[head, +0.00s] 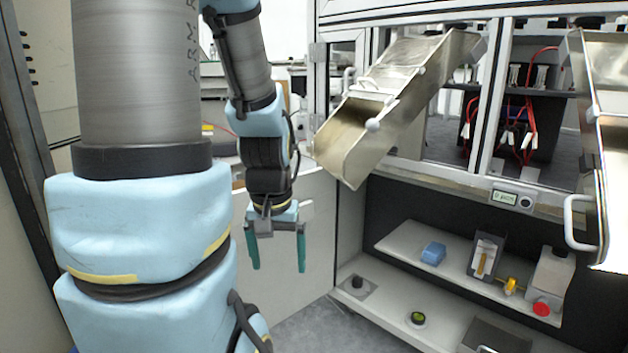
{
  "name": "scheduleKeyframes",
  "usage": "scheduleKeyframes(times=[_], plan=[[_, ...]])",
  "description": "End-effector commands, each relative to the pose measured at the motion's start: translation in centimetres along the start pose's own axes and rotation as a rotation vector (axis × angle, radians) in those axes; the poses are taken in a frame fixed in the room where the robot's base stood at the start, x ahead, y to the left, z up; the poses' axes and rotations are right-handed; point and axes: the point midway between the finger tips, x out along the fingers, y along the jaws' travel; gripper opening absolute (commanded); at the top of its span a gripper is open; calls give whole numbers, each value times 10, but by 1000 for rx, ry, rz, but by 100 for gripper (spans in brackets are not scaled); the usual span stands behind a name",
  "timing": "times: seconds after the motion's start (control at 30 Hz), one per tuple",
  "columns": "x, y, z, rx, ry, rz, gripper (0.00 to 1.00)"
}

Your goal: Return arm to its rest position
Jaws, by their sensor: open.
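My gripper (277,250) hangs at the end of my arm, left of the middle of the head view. Its two green fingers point down and stand apart, with nothing between them. The gripper is in free air in front of a pale panel, to the left of the cell's shelves. My arm's large grey and light-blue links fill the left of the view and hide what is behind them.
A metal chute (350,140) slopes down right of my arm; a second chute (612,130) stands at the right edge. The upper shelf (400,243) holds a blue block (433,253) and a red button (541,309). A round green-topped part (417,318) sits lower.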

Motion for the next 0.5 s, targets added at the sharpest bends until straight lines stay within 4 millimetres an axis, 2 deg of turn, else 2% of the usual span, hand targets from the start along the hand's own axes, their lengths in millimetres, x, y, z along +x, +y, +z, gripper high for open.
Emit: scheduleKeyframes(times=[0.03, 0.5], plan=[[-34, 0, -5, 0, 0, 0, 95], [-177, 1, -25, 0, 0, 0, 95]])
